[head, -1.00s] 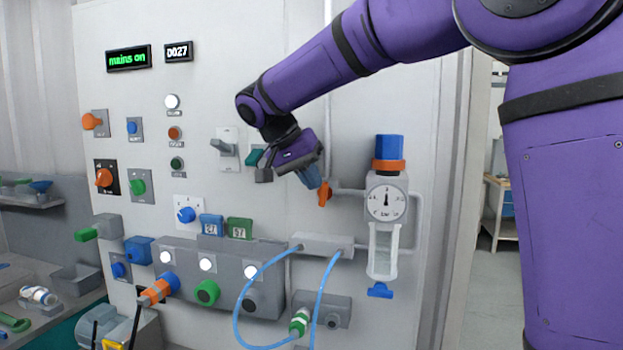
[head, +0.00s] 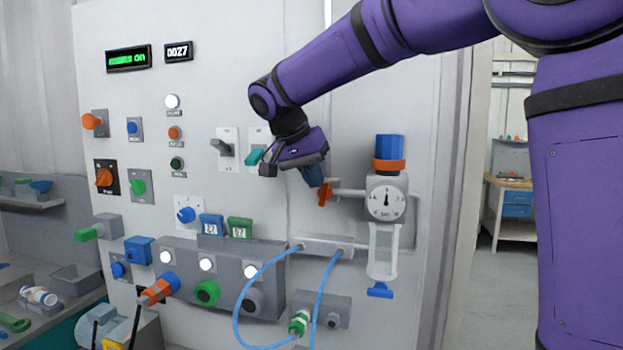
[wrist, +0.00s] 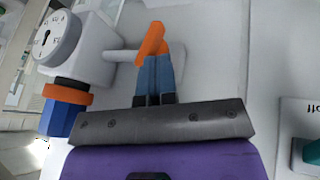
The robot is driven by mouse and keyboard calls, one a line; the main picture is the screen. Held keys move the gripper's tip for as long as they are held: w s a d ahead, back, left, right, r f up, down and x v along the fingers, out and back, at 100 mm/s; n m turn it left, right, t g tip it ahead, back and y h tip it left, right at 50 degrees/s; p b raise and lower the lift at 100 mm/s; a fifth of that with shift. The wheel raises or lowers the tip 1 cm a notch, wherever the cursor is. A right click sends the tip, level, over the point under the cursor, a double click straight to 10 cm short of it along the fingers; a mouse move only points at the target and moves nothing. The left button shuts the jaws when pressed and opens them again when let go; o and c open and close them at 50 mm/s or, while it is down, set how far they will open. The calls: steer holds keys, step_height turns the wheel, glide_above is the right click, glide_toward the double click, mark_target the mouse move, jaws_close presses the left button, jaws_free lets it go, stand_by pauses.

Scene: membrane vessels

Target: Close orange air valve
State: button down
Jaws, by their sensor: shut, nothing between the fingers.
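The orange air valve (head: 325,193) is a small lever handle on the grey pipe left of the gauge. In the head view it stands roughly upright, tilted a little. In the wrist view the orange handle (wrist: 151,40) shows just beyond the fingertips. My gripper (head: 319,182) is shut and empty, with its blue fingers close to the handle's upper left side. In the wrist view the shut fingers of my gripper (wrist: 156,62) overlap the handle's lower end. I cannot tell whether they touch it.
A round gauge (head: 386,201) with a blue and orange knob (head: 389,153) stands just right of the valve. A teal switch (head: 258,152) is on the panel to the left. Blue hoses (head: 241,300) hang below. The panel between switch and valve is bare.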

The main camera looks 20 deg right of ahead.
mark_target(332, 194)
steer(key=shift+s+d, duration=0.1)
steer(key=shift+d, duration=0.05)
steer(key=y, duration=0.1)
steer(key=t+y, duration=0.1)
steer(key=d+t+y, duration=0.1)
steer(key=shift+s+r+m, duration=0.25)
steer(key=shift+s+m, duration=0.15)
steer(key=t+y, duration=0.1)
steer(key=d+t+y, duration=0.1)
steer(key=shift+s+f+m+y, duration=0.1)
steer(key=shift+s+m+y, duration=0.2)
steer(key=shift+s, duration=0.05)
steer(key=shift+s+d+f, duration=0.35)
steer(key=shift+s+d, duration=0.15)
steer(key=shift+d, duration=0.2)
steer(key=shift+f, duration=0.1)
steer(key=shift+s+d+f, duration=0.25)
steer(key=shift+f, duration=0.1)
steer(key=shift+r, duration=0.1)
